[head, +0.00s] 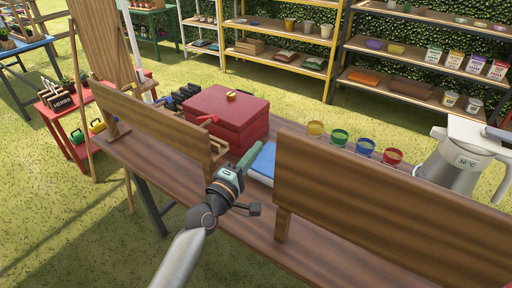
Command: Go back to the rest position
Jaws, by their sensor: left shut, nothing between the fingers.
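My left gripper (246,158) is over the wooden table (185,178), in the gap between two upright wooden boards. Its arm comes up from the bottom of the head view. Its fingers are shut with nothing held. It is just in front of a red box (228,115) and beside a blue flat item (263,161); whether it touches either is unclear. My right gripper does not show.
The left board (145,118) and right board (385,205) stand along the table's near edge. Several coloured cups (339,138) and a grey jug (458,162) stand behind the right board. Shelves (405,88) stand beyond. Grass at lower left is open.

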